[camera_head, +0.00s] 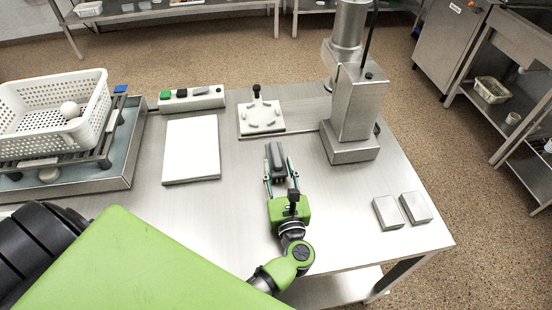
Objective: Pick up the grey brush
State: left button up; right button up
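A dark grey, elongated block-like thing, which looks like the grey brush (277,156), is near the middle of the steel table (238,215). My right gripper is not in view.
A white board (191,150) lies left of the gripper. Behind are a white plate with a black knob (262,118) and a strip with small coloured pieces (213,98). A tall steel machine (355,112) stands right. Two metal boxes (387,213) lie front right. A perforated basket (90,130) stands left.

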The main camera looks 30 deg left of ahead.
aim_at(276, 156)
pick_arm(q)
jog(key=x, duration=0.4)
jog(key=shift+w+a+p, duration=0.25)
jog(key=shift+p, duration=0.15)
grip_shut()
jog(key=shift+r, duration=0.1)
